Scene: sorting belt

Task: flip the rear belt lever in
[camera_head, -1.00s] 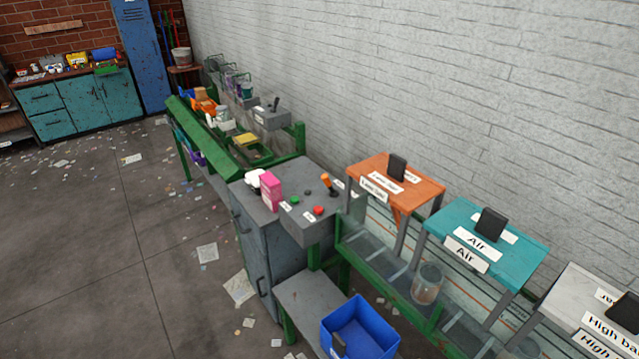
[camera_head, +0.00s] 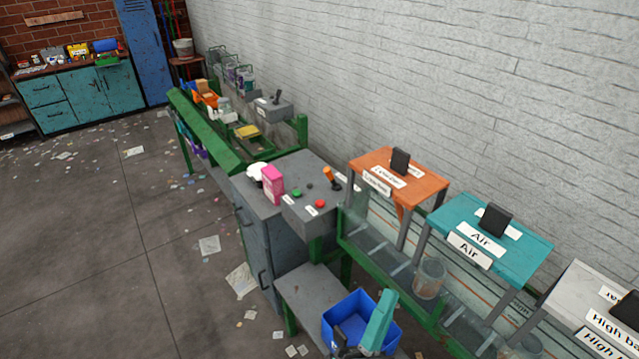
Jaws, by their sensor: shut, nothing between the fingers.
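A black lever (camera_head: 277,97) stands up from a grey box (camera_head: 270,109) at the far end of the green belt frame, by the wall. An orange-handled lever (camera_head: 331,176) stands on the nearer grey control box (camera_head: 315,203), beside a green and a red button. I cannot tell from labels which one is the rear belt lever. My gripper (camera_head: 340,341) shows small and dark at the bottom edge, beside a teal part of my arm, in front of the blue bin. It is shut and empty, well apart from both levers.
The blue bin (camera_head: 333,318) stands on a low grey bench (camera_head: 298,290). A pink box (camera_head: 272,184) sits on the grey cabinet. Orange (camera_head: 428,187) and teal (camera_head: 530,248) labelled stands line the wall at right. The floor at left is open, with scattered papers.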

